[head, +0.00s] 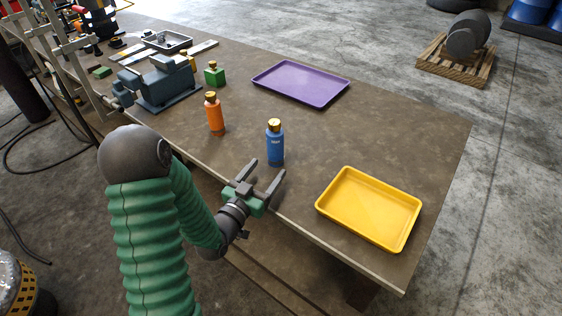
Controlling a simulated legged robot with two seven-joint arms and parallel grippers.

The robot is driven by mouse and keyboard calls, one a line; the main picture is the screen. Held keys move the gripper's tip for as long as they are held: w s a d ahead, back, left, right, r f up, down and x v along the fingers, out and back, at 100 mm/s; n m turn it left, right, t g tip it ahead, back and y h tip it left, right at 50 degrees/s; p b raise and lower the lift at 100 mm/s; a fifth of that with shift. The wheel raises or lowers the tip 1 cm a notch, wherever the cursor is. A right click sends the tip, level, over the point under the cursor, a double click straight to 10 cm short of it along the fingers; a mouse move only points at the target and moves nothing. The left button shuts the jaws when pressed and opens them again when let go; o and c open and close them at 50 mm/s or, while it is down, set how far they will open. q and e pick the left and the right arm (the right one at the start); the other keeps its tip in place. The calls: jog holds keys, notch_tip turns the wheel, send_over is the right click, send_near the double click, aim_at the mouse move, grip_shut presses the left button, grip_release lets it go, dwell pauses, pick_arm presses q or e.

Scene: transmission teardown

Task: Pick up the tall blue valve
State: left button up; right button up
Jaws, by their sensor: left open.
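The tall blue valve (275,146) looks like a blue bottle with a gold cap. It stands upright on the workbench near the front edge. My left gripper (263,171) is open, with its two dark fingers pointing toward the blue valve. It is just in front of the valve's base; I cannot tell whether a finger touches it. Nothing is seen held between the fingers. My right gripper is not in view.
An orange bottle (214,115) stands left of the blue valve. A yellow tray (334,213) lies at right, a purple tray (262,83) behind. The bench between the trays is clear.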

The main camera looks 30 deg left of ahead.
aim_at(272, 157)
pick_arm(q)
jog(key=shift+w+a+f+b, duration=0.15)
jog(key=shift+a+f+b, duration=0.1)
jog(key=shift+f+b, duration=0.4)
jog(key=w+a, duration=0.2)
jog(key=w, duration=0.1)
jog(key=shift+w+a+r+b, duration=0.1)
jog(key=shift+a+r+b, duration=0.05)
jog(key=shift+r+b, duration=0.2)
jog(key=w, duration=0.3)
jog(key=w+d+r, duration=0.1)
jog(key=shift+w, duration=0.15)
jog(key=shift+w+d, duration=0.2)
jog(key=shift+d, duration=0.05)
jog(key=shift+a+f, duration=0.1)
jog(key=shift+a, duration=0.2)
jog(key=shift+c, duration=1.1)
jog(key=shift+a+f, duration=0.1)
jog(key=shift+a, duration=0.2)
jog(key=c, duration=0.5)
jog(key=shift+d, duration=0.3)
grip_shut()
jog(key=shift+r, duration=0.2)
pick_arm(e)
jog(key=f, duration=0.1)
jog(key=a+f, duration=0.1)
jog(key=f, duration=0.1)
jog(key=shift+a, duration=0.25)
